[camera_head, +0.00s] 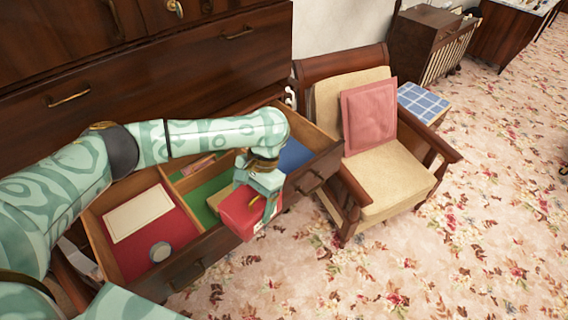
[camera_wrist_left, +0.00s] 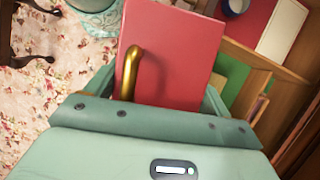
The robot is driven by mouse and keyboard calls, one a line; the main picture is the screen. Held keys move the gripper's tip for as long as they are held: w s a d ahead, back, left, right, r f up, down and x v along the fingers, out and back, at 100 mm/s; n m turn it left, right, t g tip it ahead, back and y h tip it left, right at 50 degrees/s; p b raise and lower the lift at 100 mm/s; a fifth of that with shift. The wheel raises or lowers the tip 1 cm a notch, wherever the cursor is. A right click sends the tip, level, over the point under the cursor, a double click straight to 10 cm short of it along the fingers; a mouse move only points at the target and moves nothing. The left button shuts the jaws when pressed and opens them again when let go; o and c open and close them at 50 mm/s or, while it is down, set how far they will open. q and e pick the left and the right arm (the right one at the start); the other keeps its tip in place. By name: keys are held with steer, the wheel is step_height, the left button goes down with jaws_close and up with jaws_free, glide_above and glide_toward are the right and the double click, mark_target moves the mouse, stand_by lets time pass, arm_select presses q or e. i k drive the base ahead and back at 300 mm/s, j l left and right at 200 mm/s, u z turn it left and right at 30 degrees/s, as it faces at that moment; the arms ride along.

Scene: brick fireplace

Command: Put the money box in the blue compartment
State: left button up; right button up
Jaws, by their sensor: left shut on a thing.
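The money box (camera_head: 241,213) is a red box with a gold handle. My left gripper (camera_head: 259,184) is shut on it and holds it above the front side of the open drawer, beside the green compartment (camera_head: 222,190). In the left wrist view the red box (camera_wrist_left: 185,50) sits between the fingers, with its gold handle towards the camera. The blue compartment (camera_head: 293,156) is at the drawer's right end, partly hidden by my left arm and wrist. My right gripper is not in view.
The drawer's red compartment (camera_head: 180,228) holds a cream flat item (camera_head: 138,213) and a round grey item (camera_head: 160,251). Small items lie in the green compartment. An armchair (camera_head: 378,185) with a pink cushion (camera_head: 369,115) stands close to the drawer's right end. Flowered carpet (camera_head: 440,265) lies open in front.

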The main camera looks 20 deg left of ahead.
mark_target(289, 169)
steer(key=i, duration=1)
